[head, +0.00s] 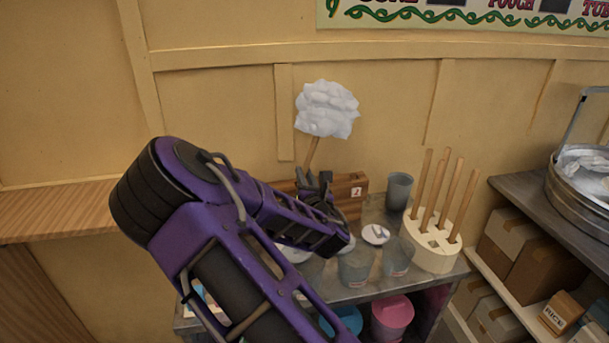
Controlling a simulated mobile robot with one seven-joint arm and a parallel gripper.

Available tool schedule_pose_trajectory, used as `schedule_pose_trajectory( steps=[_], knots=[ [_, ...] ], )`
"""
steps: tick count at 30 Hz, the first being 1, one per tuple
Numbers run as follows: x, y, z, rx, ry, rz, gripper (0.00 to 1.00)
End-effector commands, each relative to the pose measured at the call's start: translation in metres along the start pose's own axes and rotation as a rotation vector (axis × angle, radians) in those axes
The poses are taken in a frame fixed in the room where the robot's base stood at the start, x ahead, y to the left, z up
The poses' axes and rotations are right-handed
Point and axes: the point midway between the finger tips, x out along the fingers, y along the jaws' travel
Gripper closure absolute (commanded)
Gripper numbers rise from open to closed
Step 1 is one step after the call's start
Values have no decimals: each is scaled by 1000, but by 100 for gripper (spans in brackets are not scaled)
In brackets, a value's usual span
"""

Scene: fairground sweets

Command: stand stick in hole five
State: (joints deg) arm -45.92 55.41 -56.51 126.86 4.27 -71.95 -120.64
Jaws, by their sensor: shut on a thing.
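My gripper (318,184) is shut on a pale wooden stick (311,154) with a fluffy white mass of floss (327,109) at its top. The stick stands up from the gripper and leans slightly right, above the back of the metal table. Its lower end is hidden behind the gripper. A brown wooden stand (357,190) with a small white number label is behind the gripper, largely covered by my arm. I cannot make out its holes or hole five, nor whether the stick touches it.
A cream block (438,256) holding several bare sticks (441,192) stands at the table's right. A grey cup (399,191), clear tubs (356,266) and a small white dish (376,234) crowd the metal table. A metal pan (577,205) is at far right. The wall is close behind.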

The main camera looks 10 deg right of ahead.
Motion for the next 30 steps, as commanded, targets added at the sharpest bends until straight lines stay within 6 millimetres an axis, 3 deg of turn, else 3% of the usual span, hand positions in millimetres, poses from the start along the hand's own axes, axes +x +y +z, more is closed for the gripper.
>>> schedule_pose_trajectory(
  steps=[5,6,11,30],
  knots=[
    [0,-3,-7,-1,1,-2,100],
    [0,-3,-5,-1,1,-3,77],
    [0,-2,-5,-1,1,-3,48],
    [0,-2,-5,0,1,-1,47]
  ],
)
